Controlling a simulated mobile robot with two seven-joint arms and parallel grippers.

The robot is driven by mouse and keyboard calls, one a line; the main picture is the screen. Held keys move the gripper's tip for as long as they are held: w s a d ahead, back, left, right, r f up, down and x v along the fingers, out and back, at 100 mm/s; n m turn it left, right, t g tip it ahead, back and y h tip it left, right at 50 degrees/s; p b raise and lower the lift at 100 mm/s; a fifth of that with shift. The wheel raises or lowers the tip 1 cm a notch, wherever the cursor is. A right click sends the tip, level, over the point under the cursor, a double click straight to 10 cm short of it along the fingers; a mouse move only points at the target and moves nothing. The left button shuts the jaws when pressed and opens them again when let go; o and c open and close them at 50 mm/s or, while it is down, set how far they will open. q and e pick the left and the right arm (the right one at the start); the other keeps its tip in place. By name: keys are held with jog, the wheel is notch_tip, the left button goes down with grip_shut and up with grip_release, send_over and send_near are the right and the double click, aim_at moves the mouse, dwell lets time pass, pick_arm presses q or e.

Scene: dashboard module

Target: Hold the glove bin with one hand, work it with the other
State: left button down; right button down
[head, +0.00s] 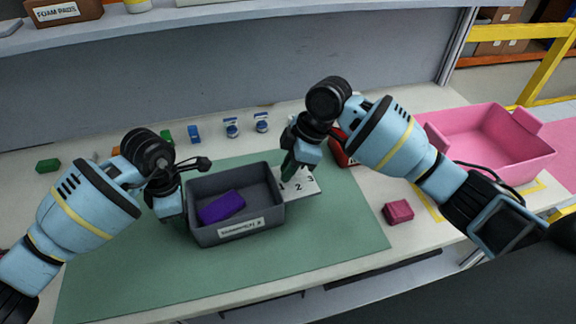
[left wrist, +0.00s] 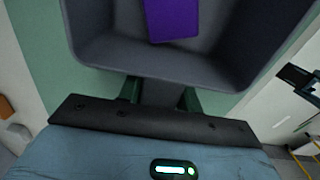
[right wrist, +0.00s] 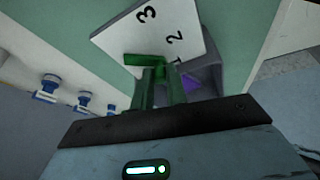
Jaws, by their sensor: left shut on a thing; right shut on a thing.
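The grey bin (head: 262,222), with a white label on its front, sits on the green mat (head: 330,245). A purple block (head: 221,206) lies in it and also shows in the left wrist view (left wrist: 172,18). My left gripper (head: 182,212) is shut on a grey tab at the bin's left end; the tab shows between the fingers in the left wrist view (left wrist: 160,93). My right gripper (head: 290,170) points down by the bin's far right corner, shut on a small green piece (right wrist: 143,60). The piece is over the white card (head: 305,186) numbered 1, 2, 3; contact is unclear.
A pink-red block (head: 398,212) lies right of the mat, and a pink bin (head: 495,140) stands further right. Small green and blue items, including a green block (head: 48,165), line the back of the table. A shelf (head: 250,14) overhangs the back. The mat's front is clear.

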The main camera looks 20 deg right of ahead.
jog(key=n, duration=0.1)
jog(key=d+n+g, duration=0.1)
jog(key=n, duration=0.1)
jog(key=shift+d+n+g, duration=0.25)
jog(key=shift+n+g, duration=0.2)
jog(key=shift+n, duration=0.55)
jog(key=shift+d+n+g, duration=0.2)
jog(key=shift+n+g, duration=0.25)
jog(key=shift+n, duration=0.55)
jog(key=c, duration=1.4)
grip_release()
jog(key=v, duration=1.2)
jog(key=shift+a+r, duration=0.15)
pick_arm(q)
jog(key=c, duration=0.9)
grip_release()
